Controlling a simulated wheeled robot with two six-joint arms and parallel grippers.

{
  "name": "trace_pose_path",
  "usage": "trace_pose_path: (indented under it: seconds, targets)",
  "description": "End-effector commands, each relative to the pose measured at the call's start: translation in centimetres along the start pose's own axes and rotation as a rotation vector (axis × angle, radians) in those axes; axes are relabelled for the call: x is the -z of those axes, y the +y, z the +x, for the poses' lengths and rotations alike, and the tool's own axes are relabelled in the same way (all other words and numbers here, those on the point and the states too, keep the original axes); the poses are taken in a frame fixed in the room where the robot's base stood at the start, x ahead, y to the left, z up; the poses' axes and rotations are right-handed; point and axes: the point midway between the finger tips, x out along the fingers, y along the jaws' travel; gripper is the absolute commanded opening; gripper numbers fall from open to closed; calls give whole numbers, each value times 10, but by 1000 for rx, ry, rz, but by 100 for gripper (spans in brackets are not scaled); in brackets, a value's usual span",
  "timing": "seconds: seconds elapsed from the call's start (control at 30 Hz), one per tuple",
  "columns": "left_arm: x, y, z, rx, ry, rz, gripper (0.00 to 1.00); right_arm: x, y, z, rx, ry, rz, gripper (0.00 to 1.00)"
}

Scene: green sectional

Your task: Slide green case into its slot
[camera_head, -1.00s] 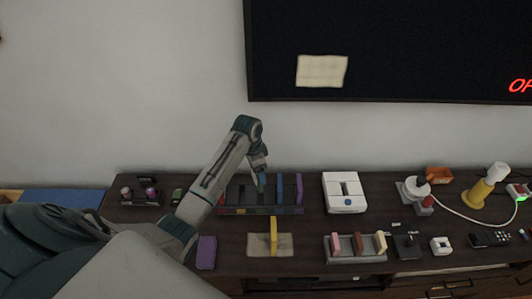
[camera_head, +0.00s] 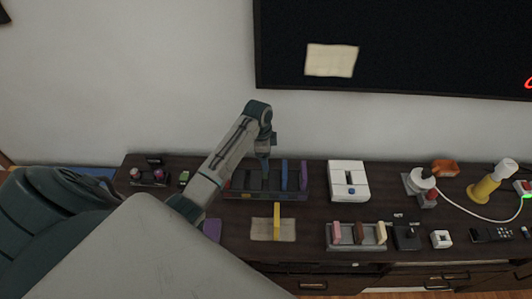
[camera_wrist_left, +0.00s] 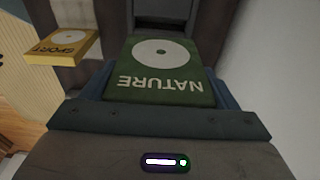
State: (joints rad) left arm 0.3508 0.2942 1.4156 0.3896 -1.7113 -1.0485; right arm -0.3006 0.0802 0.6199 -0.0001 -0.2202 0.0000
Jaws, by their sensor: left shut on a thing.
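My left gripper (camera_head: 266,172) is over the dark rack (camera_head: 270,196) on the cabinet. In the left wrist view its jaws (camera_wrist_left: 158,95) are shut on the green case (camera_wrist_left: 160,75), labelled NATURE with a pale disc on its face. In the head view the green case is hard to tell from the dark rack and gripper. The rack holds a blue case (camera_head: 284,175) and a purple-blue case (camera_head: 303,176) at its right. I cannot tell whether the green case is inside a slot. My right gripper is not in view.
A yellow case (camera_head: 277,219) stands on a beige mat (camera_head: 263,234) in front of the rack; its SPORT label shows in the left wrist view (camera_wrist_left: 62,46). A purple case (camera_head: 212,230) lies left. A white device (camera_head: 348,179) stands right of the rack.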

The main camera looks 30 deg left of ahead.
Motion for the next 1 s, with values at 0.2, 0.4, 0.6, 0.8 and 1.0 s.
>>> trace_pose_path:
  seconds: [0.2,0.4,0.6,0.8,1.0]
  targets:
    - [-3,0,23,-2,-1,-1,58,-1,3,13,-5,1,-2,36]
    - [-5,0,43,-2,-1,-1,58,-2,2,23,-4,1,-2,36]
    - [-7,0,56,-1,0,0,58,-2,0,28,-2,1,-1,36]
    - [-7,0,57,-1,0,0,58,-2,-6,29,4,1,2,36]
    - [-7,0,57,-1,0,0,58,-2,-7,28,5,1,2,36]
